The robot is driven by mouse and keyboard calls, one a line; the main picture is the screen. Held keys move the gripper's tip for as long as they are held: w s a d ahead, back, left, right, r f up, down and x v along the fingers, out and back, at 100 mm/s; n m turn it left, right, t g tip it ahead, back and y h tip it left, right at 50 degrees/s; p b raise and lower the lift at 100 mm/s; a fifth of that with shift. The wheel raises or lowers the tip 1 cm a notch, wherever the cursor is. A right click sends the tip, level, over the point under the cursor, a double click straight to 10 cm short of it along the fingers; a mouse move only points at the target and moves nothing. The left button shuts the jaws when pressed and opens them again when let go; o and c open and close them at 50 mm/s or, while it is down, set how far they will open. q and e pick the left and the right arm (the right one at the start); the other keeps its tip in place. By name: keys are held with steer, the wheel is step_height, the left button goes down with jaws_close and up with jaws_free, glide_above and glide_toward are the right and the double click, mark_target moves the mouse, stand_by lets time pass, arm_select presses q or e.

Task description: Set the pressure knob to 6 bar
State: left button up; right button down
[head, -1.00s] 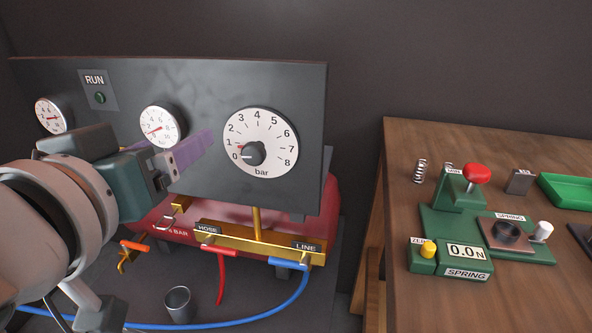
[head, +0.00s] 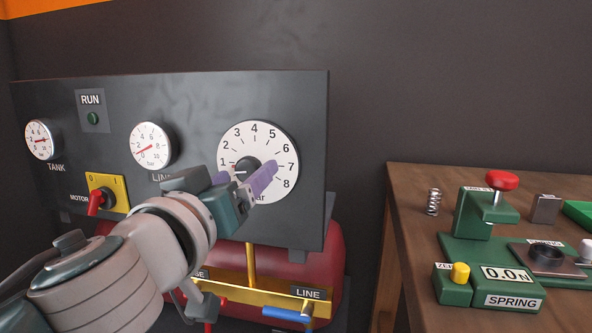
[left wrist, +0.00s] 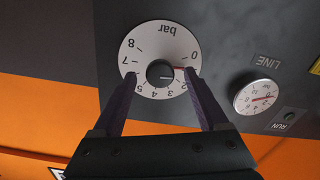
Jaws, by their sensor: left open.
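The pressure knob (head: 248,165) is a black knob at the centre of a white dial (head: 258,140) marked 0 to 8 bar on the dark panel. A red mark (left wrist: 180,68) shows near the low end. My left gripper (head: 243,178) is open in front of the dial. In the left wrist view its purple fingers (left wrist: 160,92) lie either side of the knob, visibly apart from it. My right gripper is not in view.
The line gauge (head: 151,146), tank gauge (head: 40,140) and red motor switch (head: 98,200) are left of the dial. A red tank (head: 325,265) with a brass manifold (head: 250,287) is below. A wooden bench (head: 408,230) with a green spring tester (head: 470,292) stands right.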

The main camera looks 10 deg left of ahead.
arm_select(q)
steer(key=shift+w, duration=1.15)
jaws_close()
